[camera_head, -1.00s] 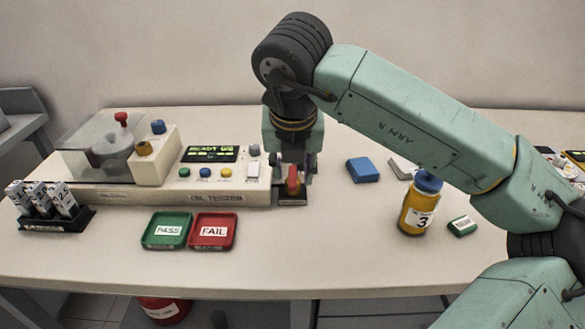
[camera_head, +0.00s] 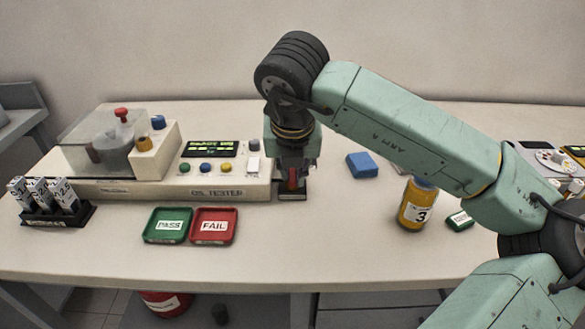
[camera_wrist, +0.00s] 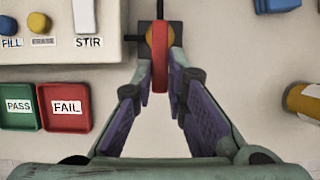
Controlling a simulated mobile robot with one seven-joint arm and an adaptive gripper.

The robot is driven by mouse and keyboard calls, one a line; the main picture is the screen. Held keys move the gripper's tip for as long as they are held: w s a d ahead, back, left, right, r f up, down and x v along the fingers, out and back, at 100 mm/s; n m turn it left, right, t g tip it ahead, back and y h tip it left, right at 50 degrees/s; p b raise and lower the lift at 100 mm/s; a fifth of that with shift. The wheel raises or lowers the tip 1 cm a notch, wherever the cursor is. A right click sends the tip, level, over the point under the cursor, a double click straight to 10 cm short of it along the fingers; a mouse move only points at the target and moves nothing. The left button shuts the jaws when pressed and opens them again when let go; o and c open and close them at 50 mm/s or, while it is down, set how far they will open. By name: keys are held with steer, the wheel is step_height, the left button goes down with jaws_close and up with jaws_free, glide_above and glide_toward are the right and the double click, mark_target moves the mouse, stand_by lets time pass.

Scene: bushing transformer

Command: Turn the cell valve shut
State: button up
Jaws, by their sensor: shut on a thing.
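The valve has a red lever handle (camera_wrist: 160,68) on an orange hub (camera_wrist: 160,36) at the right end of the oil tester (camera_head: 170,190). In the wrist view the lever runs nearly straight up and down the picture. In the head view the red handle (camera_head: 292,179) is partly hidden by my gripper. My gripper (camera_wrist: 161,78) is shut on the lever, with one finger on each side of it. It also shows in the head view (camera_head: 292,170), pointing down at the valve.
Green PASS (camera_head: 168,226) and red FAIL (camera_head: 214,227) trays lie in front of the tester. A vial rack (camera_head: 52,215) stands at the left. A blue block (camera_head: 362,165), a yellow bottle (camera_head: 416,208) and a small green box (camera_head: 460,221) are to the right. Bench around the valve's front is clear.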

steer(key=shift+d+f+n+b, duration=0.15)
steer(key=shift+n+b, duration=0.15)
steer(key=shift+b, duration=0.15)
jaws_close()
steer(key=shift+b, duration=0.3)
steer(key=shift+w+d+f+n+y+b, duration=0.1)
steer(key=shift+d+n+y+b, duration=0.2)
steer(key=shift+n+b, duration=0.3)
steer(key=shift+d+n+y+b, duration=0.2)
steer(key=shift+n+y+b, duration=0.1)
steer(key=shift+n+b, duration=0.3)
steer(key=n, duration=0.1)
steer(key=d+n+y+b, duration=0.1)
steer(key=shift+w+n+b, duration=0.2)
steer(key=shift+n+b, duration=0.1)
steer(key=shift+n, duration=0.1)
steer(key=shift+w+d+r+n+g+y+p, duration=0.1)
steer(key=shift+w+d+n+g+y+p, duration=0.45)
steer(key=shift+n, duration=1.5)
steer(key=shift+w+d+r+n+g+y+p, duration=0.15)
steer(key=shift+w+n+g, duration=0.7)
steer(key=shift+n, duration=1.15)
steer(key=shift+w+d+r+n+g+y+p, duration=0.15)
steer(key=shift+w+d+n+g+y, duration=0.55)
steer(key=shift+n, duration=1.35)
steer(key=shift+a+f+h, duration=0.15)
steer(key=shift+a+h, duration=0.1)
steer(key=shift+h, duration=0.05)
